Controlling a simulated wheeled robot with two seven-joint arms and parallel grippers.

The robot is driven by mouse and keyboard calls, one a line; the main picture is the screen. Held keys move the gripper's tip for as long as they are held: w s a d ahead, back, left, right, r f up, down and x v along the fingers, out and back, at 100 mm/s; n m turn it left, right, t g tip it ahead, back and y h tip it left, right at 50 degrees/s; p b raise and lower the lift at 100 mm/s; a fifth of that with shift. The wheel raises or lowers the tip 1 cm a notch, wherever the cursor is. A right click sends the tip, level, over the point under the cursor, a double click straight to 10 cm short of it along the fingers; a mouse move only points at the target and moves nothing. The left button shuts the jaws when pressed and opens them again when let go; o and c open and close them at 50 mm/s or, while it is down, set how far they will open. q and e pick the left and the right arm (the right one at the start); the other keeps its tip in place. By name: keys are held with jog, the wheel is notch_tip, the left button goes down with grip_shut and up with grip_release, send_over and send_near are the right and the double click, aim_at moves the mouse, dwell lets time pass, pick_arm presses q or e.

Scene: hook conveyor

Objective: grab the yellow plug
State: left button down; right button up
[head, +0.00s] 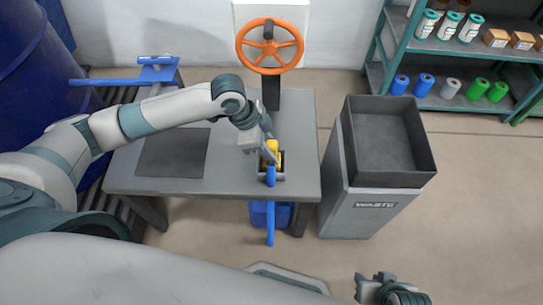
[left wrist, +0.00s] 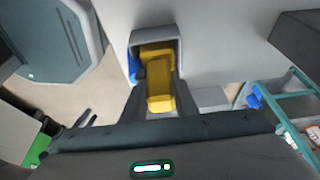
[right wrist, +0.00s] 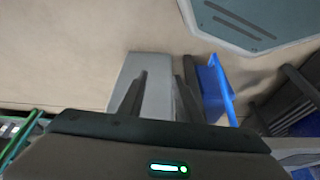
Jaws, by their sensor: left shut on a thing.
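The yellow plug (head: 272,150) sits at a small grey socket (head: 281,177) near the front right of the grey table. In the left wrist view the yellow plug (left wrist: 160,84) stands between my left gripper's fingers, in front of the socket frame (left wrist: 128,42). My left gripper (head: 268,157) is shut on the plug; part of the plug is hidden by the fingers. My right gripper (right wrist: 158,85) is open and empty, away from the table; in the head view it shows at the bottom (head: 375,285).
An orange handwheel (head: 270,46) stands behind the table. A waste bin (head: 375,211) with a dark top is right of the table. A dark mat (head: 173,153) lies on the table. Shelves (head: 455,48) stand at back right.

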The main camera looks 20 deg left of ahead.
aim_at(273, 143)
pick_arm(q)
jog(key=shift+r, duration=0.15)
